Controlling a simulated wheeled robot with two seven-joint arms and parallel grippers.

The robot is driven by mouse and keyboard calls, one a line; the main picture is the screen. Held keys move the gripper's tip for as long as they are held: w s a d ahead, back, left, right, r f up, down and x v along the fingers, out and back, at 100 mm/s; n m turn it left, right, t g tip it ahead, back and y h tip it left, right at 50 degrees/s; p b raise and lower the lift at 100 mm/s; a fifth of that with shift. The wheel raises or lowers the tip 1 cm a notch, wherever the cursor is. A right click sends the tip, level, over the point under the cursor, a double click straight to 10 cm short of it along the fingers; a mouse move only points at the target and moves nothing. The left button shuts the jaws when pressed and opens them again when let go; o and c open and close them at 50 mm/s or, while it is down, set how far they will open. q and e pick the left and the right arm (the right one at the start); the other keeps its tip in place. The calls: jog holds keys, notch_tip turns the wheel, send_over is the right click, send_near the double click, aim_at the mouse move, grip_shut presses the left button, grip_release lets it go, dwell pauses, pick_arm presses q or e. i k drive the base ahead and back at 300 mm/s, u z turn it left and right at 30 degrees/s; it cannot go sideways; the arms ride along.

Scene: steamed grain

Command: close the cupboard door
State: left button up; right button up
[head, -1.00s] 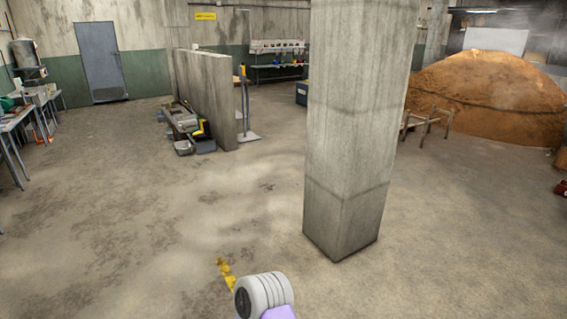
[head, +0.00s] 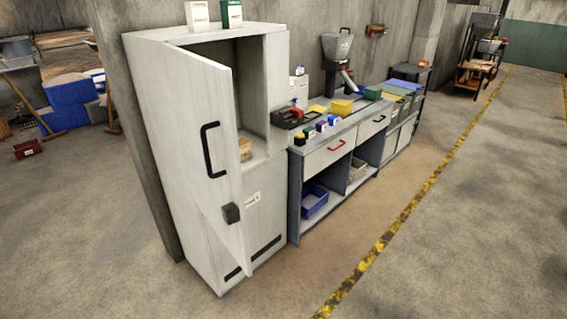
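A tall pale grey cupboard (head: 262,195) stands at the left-centre of the head view, against a concrete pillar. Its upper door (head: 190,130) stands open, swung out toward the left front. The door has a black bar handle (head: 212,150) and a dark block (head: 231,213) near its lower edge. Through the opening I see the inside and a small yellowish box (head: 245,149) on the bottom shelf. Part of the inside is hidden behind the door. Neither of my grippers is in view.
A workbench (head: 325,155) with drawers, coloured boxes and a hopper (head: 337,47) adjoins the cupboard on the right. Two small cartons (head: 231,14) stand on the cupboard. The floor in front is clear, crossed by a yellow-black line (head: 400,220). Blue crates (head: 72,105) lie far left.

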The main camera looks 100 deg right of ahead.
aim_at(202, 93)
jog(key=z, duration=2.95)
jog(key=i, duration=0.55)
jog(key=z, duration=0.05)
